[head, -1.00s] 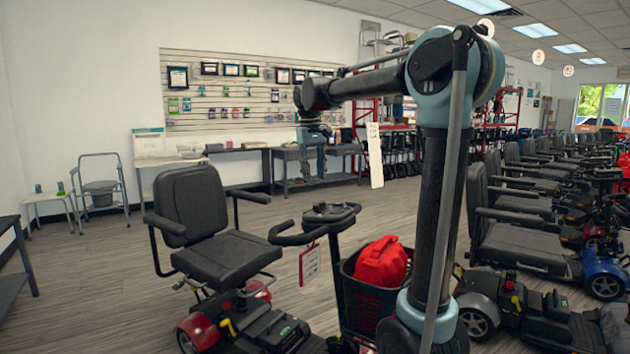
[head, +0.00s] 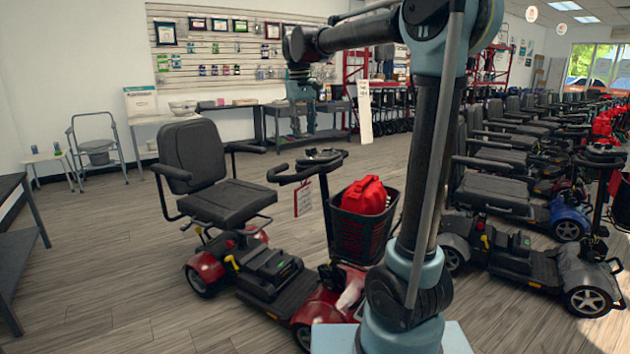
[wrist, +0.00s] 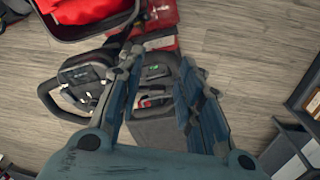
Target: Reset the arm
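My arm stands on the right of centre in the head view, its upright link vertical and its forearm reaching left. My gripper (head: 304,128) hangs down from the forearm's end, above the floor beyond the red scooter in the picture. In the wrist view my gripper (wrist: 160,68) has its two blue fingers spread apart with nothing held between them. Scooter handlebars and control panels show below and between the fingers.
A red mobility scooter (head: 207,268) with a black seat stands left of my arm. Its front basket (head: 358,232) holds a red bag (head: 364,195). Rows of scooters (head: 500,185) fill the right. A dark table (head: 17,240) stands at far left. Open floor lies at left.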

